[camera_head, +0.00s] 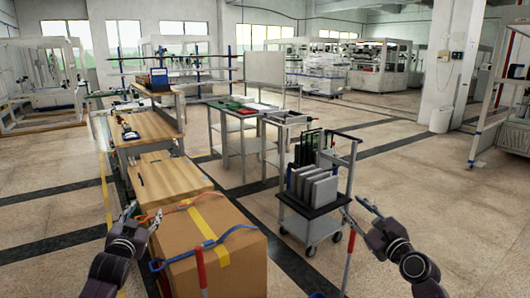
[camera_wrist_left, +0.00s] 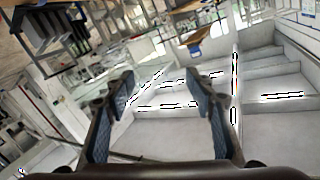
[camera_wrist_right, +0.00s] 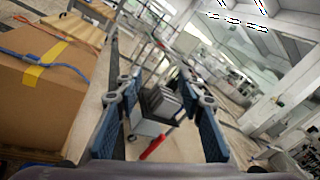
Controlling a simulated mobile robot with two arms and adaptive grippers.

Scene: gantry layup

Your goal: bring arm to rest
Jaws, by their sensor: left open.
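My left gripper (camera_head: 141,214) is at the lower left of the head view, by the left side of the cardboard box (camera_head: 248,262). In the left wrist view its two fingers (camera_wrist_left: 163,88) stand wide apart with nothing between them. My right gripper (camera_head: 357,208) is at the lower right of the head view, to the right of the cart (camera_head: 318,222). In the right wrist view its fingers (camera_wrist_right: 158,88) are apart. The cart shows beyond them, and nothing is held.
The box carries yellow tape and blue and orange straps. Wooden benches (camera_head: 165,178) stand behind it. The cart holds several grey panels (camera_head: 312,187). A red-and-white post (camera_head: 200,270) stands before the box. Open floor (camera_head: 440,190) lies to the right.

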